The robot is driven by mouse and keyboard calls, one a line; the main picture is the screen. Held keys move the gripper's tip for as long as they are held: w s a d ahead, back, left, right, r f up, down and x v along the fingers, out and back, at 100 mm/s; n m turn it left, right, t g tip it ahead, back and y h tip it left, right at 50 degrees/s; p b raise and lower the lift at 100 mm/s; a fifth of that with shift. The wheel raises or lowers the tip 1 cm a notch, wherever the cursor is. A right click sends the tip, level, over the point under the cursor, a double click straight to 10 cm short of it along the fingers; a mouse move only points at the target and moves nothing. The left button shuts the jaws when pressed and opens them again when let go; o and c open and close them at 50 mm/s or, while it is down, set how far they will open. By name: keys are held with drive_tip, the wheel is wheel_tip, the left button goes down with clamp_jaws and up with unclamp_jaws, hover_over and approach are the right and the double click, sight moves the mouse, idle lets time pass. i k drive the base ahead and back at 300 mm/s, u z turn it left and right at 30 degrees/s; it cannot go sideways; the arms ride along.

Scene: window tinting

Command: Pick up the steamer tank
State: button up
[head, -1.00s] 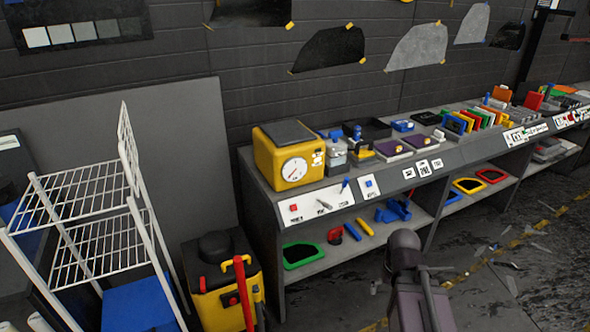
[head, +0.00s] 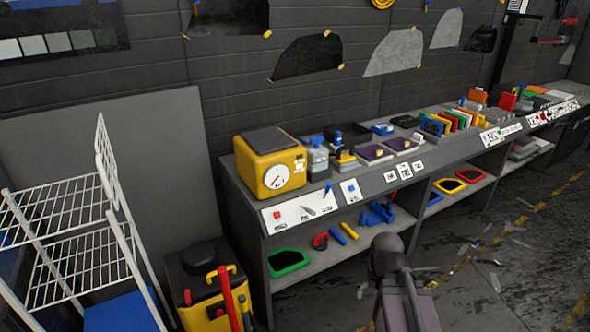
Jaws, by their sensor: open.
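A yellow box with a dark top and a round white gauge (head: 270,163) stands on the near left end of the workbench top; it looks like the steamer tank. A yellow and black machine (head: 203,290) with red and yellow handles stands on the floor at the bench's left end; I cannot tell for certain which of the two is the tank. Nothing is touching either one. A dark part of my arm shows at the bottom centre, right of both, but my gripper itself is not visible.
The grey workbench (head: 352,190) runs to the back right, holding bottles, purple boxes and coloured cards. Its lower shelf (head: 335,255) carries a green-rimmed tray and small tools. A white wire rack (head: 75,272) stands at the left. The floor at right (head: 480,240) is open, with scraps.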

sight(317, 155)
drive_tip(key=u, duration=0.05)
drive_tip(key=k, duration=0.65)
drive_tip(key=z, duration=0.45)
drive_tip(key=i, duration=1.6)
drive_tip(key=u, duration=0.4)
